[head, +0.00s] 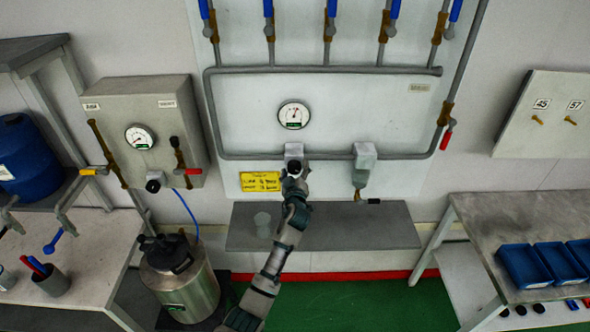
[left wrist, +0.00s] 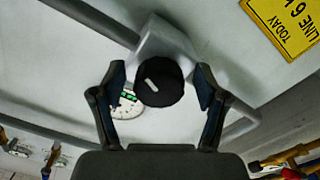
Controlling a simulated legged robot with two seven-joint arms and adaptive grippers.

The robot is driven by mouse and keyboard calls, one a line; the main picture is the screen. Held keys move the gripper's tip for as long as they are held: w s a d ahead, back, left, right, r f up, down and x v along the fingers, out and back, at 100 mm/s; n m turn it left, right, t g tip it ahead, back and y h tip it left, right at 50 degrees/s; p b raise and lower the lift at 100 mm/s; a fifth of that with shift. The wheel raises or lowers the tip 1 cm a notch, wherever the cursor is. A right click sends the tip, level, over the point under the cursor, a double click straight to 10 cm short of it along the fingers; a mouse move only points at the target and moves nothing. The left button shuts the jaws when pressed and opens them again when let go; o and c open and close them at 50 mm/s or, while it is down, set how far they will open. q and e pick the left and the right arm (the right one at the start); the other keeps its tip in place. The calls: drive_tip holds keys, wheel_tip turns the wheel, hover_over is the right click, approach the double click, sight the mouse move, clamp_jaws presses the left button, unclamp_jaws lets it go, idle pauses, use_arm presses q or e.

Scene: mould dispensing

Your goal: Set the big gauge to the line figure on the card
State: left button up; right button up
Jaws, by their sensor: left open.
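The big gauge (head: 294,115) is a round white dial on the wall panel, its needle pointing roughly up; in the left wrist view (left wrist: 125,106) it is partly hidden. Below it a pale regulator body (head: 294,151) sits on the grey pipe. Its black knob (left wrist: 161,82) with a white mark shows in the left wrist view. The yellow card (head: 261,182) is on the panel, left of my gripper; the left wrist view (left wrist: 286,22) shows TODAY and LINE upside down, its figure not certain. My left gripper (head: 294,170) is open, fingers on either side of the knob, seemingly apart from it.
A second pale fitting (head: 364,155) hangs from the pipe to the right. A grey shelf (head: 330,235) juts out below. A grey box with a smaller gauge (head: 140,137) is on the left, above a steel tank (head: 180,285). Blue trays (head: 525,266) lie on the right bench.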

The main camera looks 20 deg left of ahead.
use_arm(q)
drive_tip(key=c, duration=1.2)
drive_tip(key=shift+o, duration=0.2)
drive_tip(key=shift+m, duration=0.4)
drive_tip(key=m, duration=0.2)
drive_tip(key=shift+m+b, duration=0.3)
drive_tip(key=shift+b, duration=0.05)
drive_tip(key=shift+a+m, duration=0.1)
drive_tip(key=shift+m, duration=1.7)
